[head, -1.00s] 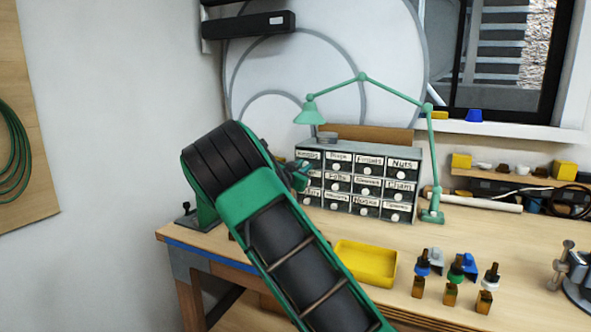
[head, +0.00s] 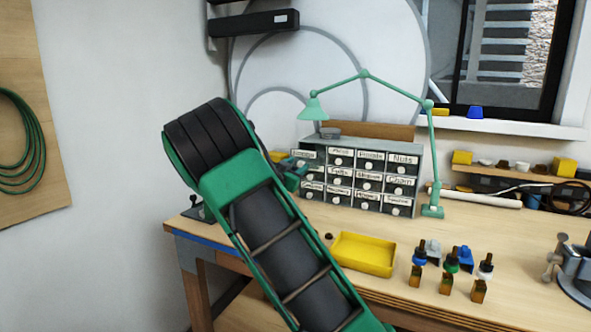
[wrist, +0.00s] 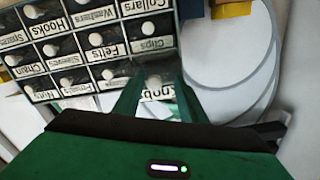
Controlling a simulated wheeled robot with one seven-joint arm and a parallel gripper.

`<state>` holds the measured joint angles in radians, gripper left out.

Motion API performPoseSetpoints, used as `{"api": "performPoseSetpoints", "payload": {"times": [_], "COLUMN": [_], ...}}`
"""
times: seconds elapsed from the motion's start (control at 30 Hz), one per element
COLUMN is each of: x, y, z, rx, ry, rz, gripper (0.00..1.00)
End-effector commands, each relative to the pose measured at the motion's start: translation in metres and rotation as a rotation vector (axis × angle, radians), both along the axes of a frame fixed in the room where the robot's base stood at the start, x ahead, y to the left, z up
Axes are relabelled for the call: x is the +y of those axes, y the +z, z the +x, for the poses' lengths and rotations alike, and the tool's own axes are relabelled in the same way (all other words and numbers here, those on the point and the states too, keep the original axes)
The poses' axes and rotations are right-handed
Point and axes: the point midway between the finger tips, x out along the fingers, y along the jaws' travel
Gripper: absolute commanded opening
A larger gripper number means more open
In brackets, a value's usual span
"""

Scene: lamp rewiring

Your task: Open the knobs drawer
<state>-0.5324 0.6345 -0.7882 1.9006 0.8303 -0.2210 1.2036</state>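A grey cabinet of small labelled drawers (head: 414,160) stands at the back of the bench; it appears upside down in the wrist view. The knobs drawer is at its top left in the head view, with its label (head: 303,154) showing. My gripper (head: 293,174) is at the cabinet's left column, partly behind my arm. In the wrist view, my gripper (wrist: 158,76) has its fingers apart, on either side of the knobs drawer's round white pull (wrist: 153,80). A gap seems to remain beside the pull. The fingers partly hide the drawer front, which looks closed.
A green lamp (head: 432,170) arches over the cabinet, with its base at the right. A yellow tray (head: 363,254) and several small bottles (head: 446,280) are on the front of the bench. A vise (head: 575,270) is at the far right.

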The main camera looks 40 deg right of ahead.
Motion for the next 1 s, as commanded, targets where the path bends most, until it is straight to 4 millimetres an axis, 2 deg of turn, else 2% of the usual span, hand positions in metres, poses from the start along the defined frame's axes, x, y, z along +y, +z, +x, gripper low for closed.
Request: {"api": "performPoseSetpoints", "payload": {"times": [0.23,0.37,0.8,1.0], "x": [-0.003,0.005,0.073,0.089], "y": [0.0,-0.001,-0.002,-0.002], "z": [-0.003,-0.006,-0.04,-0.049], "rx": [0.001,0.003,0.003,0.003], "ry": [-0.007,-0.006,-0.002,-0.004], "rz": [0.001,0.002,0.001,0.001], "gripper": [0.37,0.37,0.37,0.37]}}
